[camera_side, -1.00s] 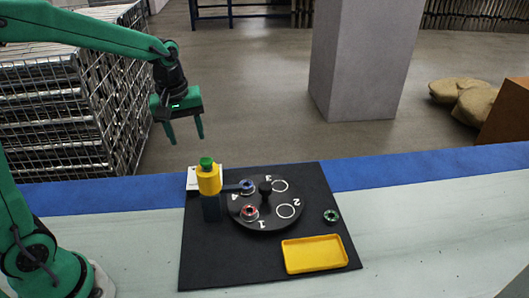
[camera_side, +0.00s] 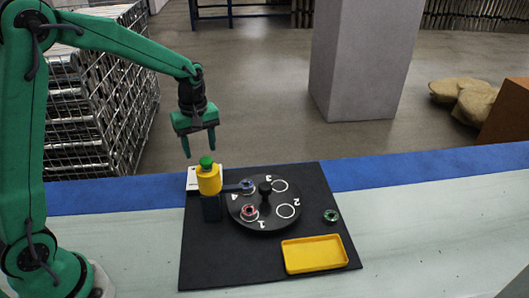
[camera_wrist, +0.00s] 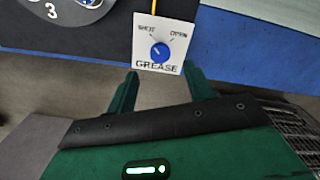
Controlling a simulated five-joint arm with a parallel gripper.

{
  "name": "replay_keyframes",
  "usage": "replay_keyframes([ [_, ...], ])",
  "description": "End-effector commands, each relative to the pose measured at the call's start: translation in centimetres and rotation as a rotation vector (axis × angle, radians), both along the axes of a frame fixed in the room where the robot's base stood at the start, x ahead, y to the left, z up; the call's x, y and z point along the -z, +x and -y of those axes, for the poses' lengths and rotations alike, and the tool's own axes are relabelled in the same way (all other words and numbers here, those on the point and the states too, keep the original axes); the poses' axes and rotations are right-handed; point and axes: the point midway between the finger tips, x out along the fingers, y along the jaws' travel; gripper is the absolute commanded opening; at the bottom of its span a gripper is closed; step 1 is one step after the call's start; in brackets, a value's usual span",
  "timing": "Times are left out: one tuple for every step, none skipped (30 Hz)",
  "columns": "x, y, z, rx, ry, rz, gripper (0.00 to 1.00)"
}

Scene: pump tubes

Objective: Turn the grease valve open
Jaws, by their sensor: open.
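The grease valve is a blue round knob (camera_wrist: 160,52) on a white panel (camera_wrist: 143,60) marked SHUT at upper left, OPEN at upper right and GREASE below. A small pale mark on the knob seems to point up-left, toward SHUT. In the side view the panel (camera_side: 191,183) is partly hidden behind the yellow bottle, and its knob cannot be made out. My gripper (camera_side: 199,151) is open and empty, above the panel and the bottle. In the wrist view its two fingers (camera_wrist: 162,70) reach toward the panel's lower edge, apart from the knob.
A yellow bottle with a green cap (camera_side: 208,180) stands on a dark post close to the panel. A black numbered turntable (camera_side: 265,222) holds red and blue ringed parts. A yellow tray (camera_side: 314,255) and a green ringed part (camera_side: 331,216) lie on the black mat (camera_side: 215,265).

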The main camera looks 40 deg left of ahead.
Motion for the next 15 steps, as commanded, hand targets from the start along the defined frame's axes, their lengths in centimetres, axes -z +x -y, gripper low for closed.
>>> replay_keyframes([
  [0.6, -0.1, 0.0, 0.000, -0.001, -0.004, 0.52],
  [0.9, -0.1, 0.0, 0.001, -0.001, -0.004, 0.52],
  [1.4, -0.1, 0.0, 0.001, -0.001, -0.004, 0.52],
  [1.7, -0.1, 0.0, 0.001, 0.000, -0.004, 0.52],
  [2.1, -0.1, 0.0, 0.001, 0.000, -0.004, 0.52],
  [2.6, -0.1, 0.0, 0.001, -0.001, -0.004, 0.52],
  [3.0, -0.1, 0.0, 0.001, 0.000, -0.004, 0.52],
  [3.4, -0.1, 0.0, 0.001, 0.000, -0.005, 0.52],
  [3.8, -0.1, 0.0, 0.001, -0.001, -0.004, 0.52],
  [4.2, -0.1, 0.0, 0.001, -0.001, -0.004, 0.52],
  [4.5, -0.1, 0.0, 0.001, -0.001, -0.004, 0.52],
  [5.0, -0.1, 0.0, 0.001, -0.001, -0.004, 0.52],
  [5.2, -0.1, 0.0, 0.001, -0.001, -0.004, 0.52],
  [5.5, -0.1, 0.0, 0.001, -0.001, -0.004, 0.52],
  [5.8, -0.1, 0.0, 0.001, 0.000, -0.002, 0.52],
])
